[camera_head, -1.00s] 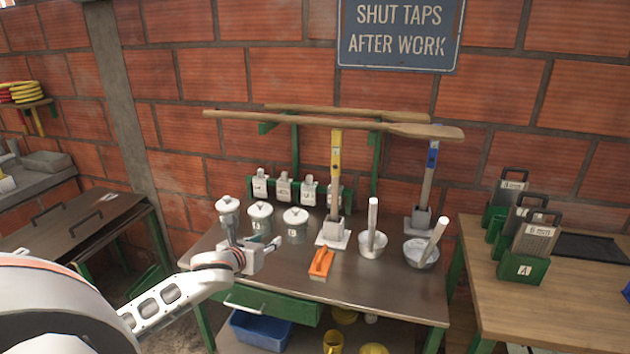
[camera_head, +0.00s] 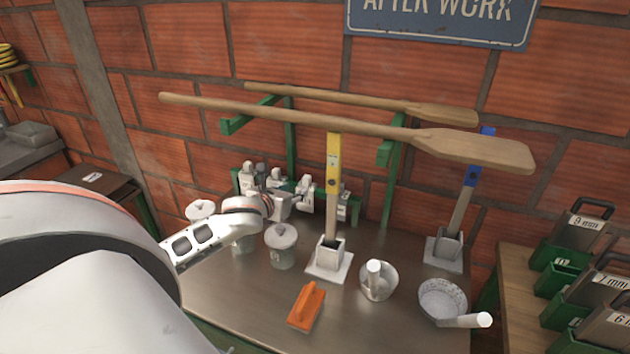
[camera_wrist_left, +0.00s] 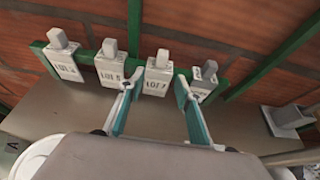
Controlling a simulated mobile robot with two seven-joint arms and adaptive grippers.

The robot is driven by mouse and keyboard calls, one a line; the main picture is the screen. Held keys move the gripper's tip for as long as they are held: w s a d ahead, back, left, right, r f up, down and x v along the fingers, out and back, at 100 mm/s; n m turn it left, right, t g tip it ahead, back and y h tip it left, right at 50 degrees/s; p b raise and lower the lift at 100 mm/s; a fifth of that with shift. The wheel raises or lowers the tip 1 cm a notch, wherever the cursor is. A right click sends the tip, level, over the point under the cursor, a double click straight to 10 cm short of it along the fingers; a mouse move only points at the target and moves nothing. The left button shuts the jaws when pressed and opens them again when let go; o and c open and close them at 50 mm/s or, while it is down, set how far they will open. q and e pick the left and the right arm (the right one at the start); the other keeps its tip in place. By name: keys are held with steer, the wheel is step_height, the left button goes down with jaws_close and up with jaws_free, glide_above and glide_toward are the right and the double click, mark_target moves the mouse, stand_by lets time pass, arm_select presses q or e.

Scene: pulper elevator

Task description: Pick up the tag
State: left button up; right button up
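Several white tags hang in a row on a green rail at the back of the metal table. In the left wrist view they carry dark "LOT" lettering: one at far left (camera_wrist_left: 66,66), one left of middle (camera_wrist_left: 110,72), one in the middle (camera_wrist_left: 157,80) and one at right (camera_wrist_left: 203,82). My left gripper (camera_wrist_left: 158,88) is open, its teal-padded fingers on either side of the middle tag's face; contact cannot be told. In the head view the left gripper (camera_head: 292,203) partly hides the tags. My right gripper is in neither view.
White lidded jars (camera_head: 281,246) stand beside my left arm. A yellow-handled tool (camera_head: 333,185) stands upright right of the tags. Long wooden paddles (camera_head: 300,118) rest on green brackets above.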

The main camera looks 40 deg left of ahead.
mark_target(305, 182)
arm_select(q)
steer(key=shift+w+r+x, duration=0.1)
steer(key=shift+r+x, duration=0.05)
steer(key=shift+x, duration=1.2)
steer(key=shift+w+r+x, duration=0.1)
steer(key=shift+r+x, duration=0.1)
steer(key=shift+x, duration=1.1)
steer(key=shift+w+r+x, duration=0.1)
steer(key=shift+r+x, duration=0.05)
steer(key=shift+x, duration=1.2)
jaws_close()
